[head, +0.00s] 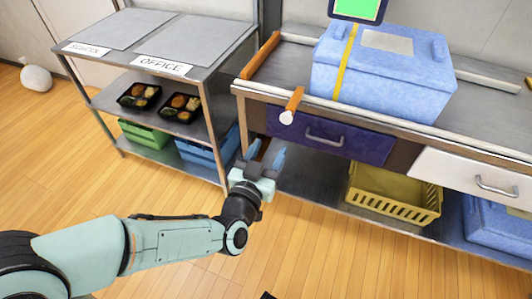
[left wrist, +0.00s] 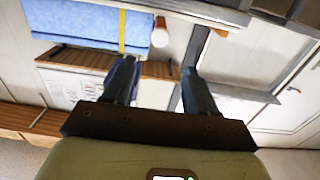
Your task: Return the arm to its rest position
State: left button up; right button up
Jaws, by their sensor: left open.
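My left arm (head: 175,243) reaches in from the lower left in the head view. My left gripper (head: 266,152) is open and empty, held in the air in front of the gap between the shelf rack and the counter. In the left wrist view its two dark fingers (left wrist: 160,85) stand apart with nothing between them. My right gripper does not show in either view.
A metal rack (head: 185,45) marked SCHOOL and OFFICE holds two bento trays (head: 139,96) (head: 181,107) on its middle shelf. Green and blue crates sit below. A blue box (head: 385,75) stands on the counter, above drawers. A yellow basket (head: 392,195) is underneath.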

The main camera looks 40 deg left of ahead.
pick_arm(q)
jog(key=shift+s+d, duration=0.1)
jog(key=shift+s, duration=0.25)
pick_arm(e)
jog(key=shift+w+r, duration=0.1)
pick_arm(q)
jog(key=shift+f, duration=0.1)
